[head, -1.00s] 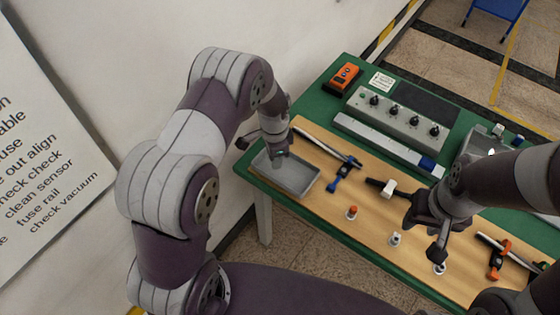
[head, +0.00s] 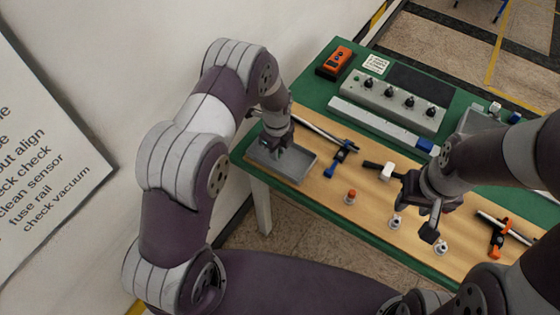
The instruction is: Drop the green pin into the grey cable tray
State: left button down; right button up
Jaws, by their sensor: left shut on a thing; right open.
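The grey cable tray (head: 300,164) lies at the left end of the wooden board. My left gripper (head: 279,151) points down over the tray's left part, its fingers low at the tray. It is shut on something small. My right gripper (head: 432,222) is open and empty above the board's front part, close to the white-topped pins.
An orange-topped pin (head: 350,196) and white-topped pins (head: 395,222) stand along the front. A blue-and-black clamp (head: 341,158), a hammer (head: 384,171) and an orange clamp (head: 497,239) lie on the board. A knobbed control box (head: 396,103) stands behind.

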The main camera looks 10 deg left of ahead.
pick_arm(q)
jog(key=shift+a, duration=0.1)
jog(key=c, duration=0.9)
grip_release()
jog(key=shift+r, duration=0.1)
jog(key=shift+r, duration=0.15)
notch_tip(320, 180, up, 12)
jog(key=shift+r+b, duration=0.15)
jog(key=shift+b, duration=0.85)
